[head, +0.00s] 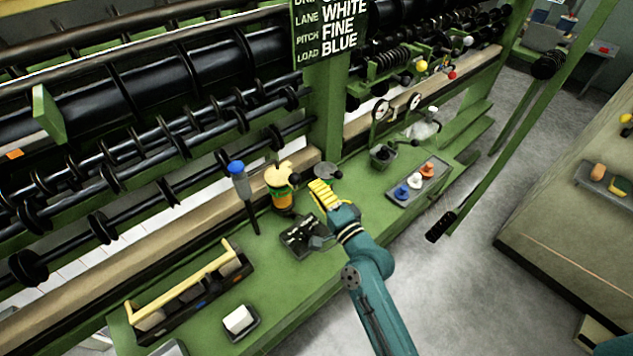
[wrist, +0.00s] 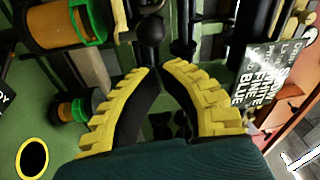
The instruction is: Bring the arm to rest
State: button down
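My gripper (head: 320,186), with yellow ridged fingers on a teal arm, is above the green bench (head: 350,200), close to the yellow-topped orange pot (head: 281,190). In the wrist view, the two yellow fingers (wrist: 160,72) lean toward each other, with a narrow gap between the tips. I see nothing held between them. In the head view the fingers overlap. A dark tray (head: 302,235) lies just below and left of my gripper; its near right part is close to the arm. A black knob shows beyond the fingertips in the wrist view (wrist: 149,28).
A blue-topped post (head: 238,180) stands left of the pot. A yellow-handled tote (head: 200,300) and a small tray with a white block (head: 240,322) sit front left. A grey tray (head: 418,185) with coloured pieces stands right. Black rollers line the back. A sign (head: 330,30) hangs above.

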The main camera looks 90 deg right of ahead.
jog(key=w+a+p, duration=0.4)
jog(key=a+p, duration=0.2)
jog(key=shift+f, duration=0.25)
jog(key=shift+a, duration=0.1)
